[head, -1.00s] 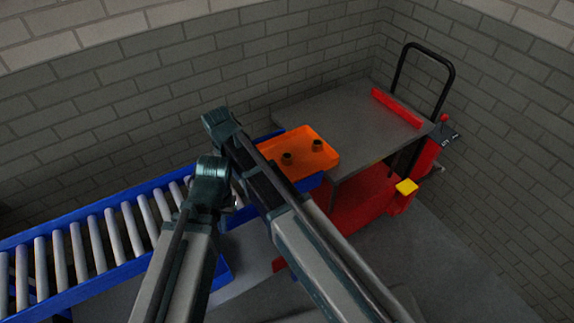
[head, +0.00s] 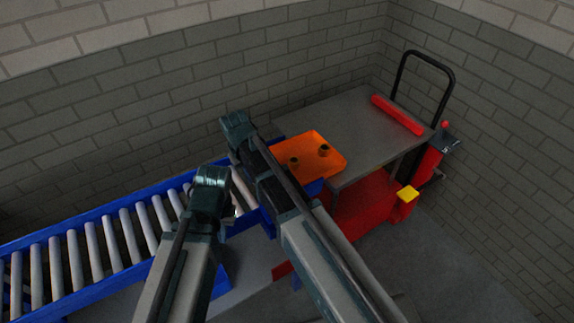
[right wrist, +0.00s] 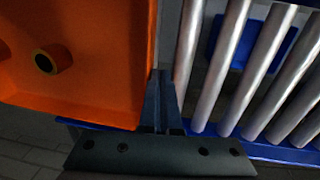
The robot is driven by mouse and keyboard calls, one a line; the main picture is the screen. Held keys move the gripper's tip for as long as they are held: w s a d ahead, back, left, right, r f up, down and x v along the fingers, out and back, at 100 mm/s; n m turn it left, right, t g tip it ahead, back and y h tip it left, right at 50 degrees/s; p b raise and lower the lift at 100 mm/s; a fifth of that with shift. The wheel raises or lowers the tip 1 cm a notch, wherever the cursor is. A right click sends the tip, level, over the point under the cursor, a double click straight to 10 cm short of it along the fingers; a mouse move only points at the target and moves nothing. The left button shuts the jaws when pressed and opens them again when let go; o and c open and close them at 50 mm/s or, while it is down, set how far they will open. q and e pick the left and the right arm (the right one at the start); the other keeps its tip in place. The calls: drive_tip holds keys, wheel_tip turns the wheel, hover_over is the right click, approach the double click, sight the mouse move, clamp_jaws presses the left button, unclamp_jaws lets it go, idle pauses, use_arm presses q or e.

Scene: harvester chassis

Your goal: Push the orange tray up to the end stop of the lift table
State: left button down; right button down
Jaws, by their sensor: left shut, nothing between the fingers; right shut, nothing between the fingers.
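The orange tray (head: 318,143) holds two dark round parts and lies on the near-left end of the grey lift table (head: 355,117). The red bar at the table's far right end is the end stop (head: 398,115); bare tabletop separates it from the tray. My right gripper (head: 238,130) is at the tray's roller-side edge. In the right wrist view its shut fingers (right wrist: 162,105) stand against or very close to the orange wall (right wrist: 143,60), with nothing between them. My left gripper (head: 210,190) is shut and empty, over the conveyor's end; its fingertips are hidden.
A blue roller conveyor (head: 92,247) runs from the left to the lift table. Blue guides flank the tray near the joint. The lift table has a red base (head: 362,205), a yellow block (head: 408,193) and a black handle (head: 428,55). Brick walls stand behind.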

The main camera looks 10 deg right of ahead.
drive_tip(key=shift+w+d+f+b, duration=0.3)
drive_tip(key=shift+w+d, duration=1.6)
drive_tip(key=shift+d, duration=3.9)
drive_tip(key=shift+w+d+f+b, duration=0.25)
drive_tip(key=shift+w+d, duration=1.6)
drive_tip(key=shift+d, duration=3.95)
drive_tip(key=shift+w+d+f+b, duration=0.3)
drive_tip(key=shift+w+d, duration=1.6)
drive_tip(key=shift+d, duration=3.9)
drive_tip(key=shift+s+a, duration=0.25)
drive_tip(key=shift+a, duration=0.45)
drive_tip(key=shift+s+a, duration=0.25)
drive_tip(key=shift+a, duration=0.5)
drive_tip(key=shift+s+a, duration=0.25)
drive_tip(key=shift+a, duration=0.45)
drive_tip(key=shift+r, duration=0.1)
wheel_tip(320, 180, up, 14)
drive_tip(key=p, duration=1.4)
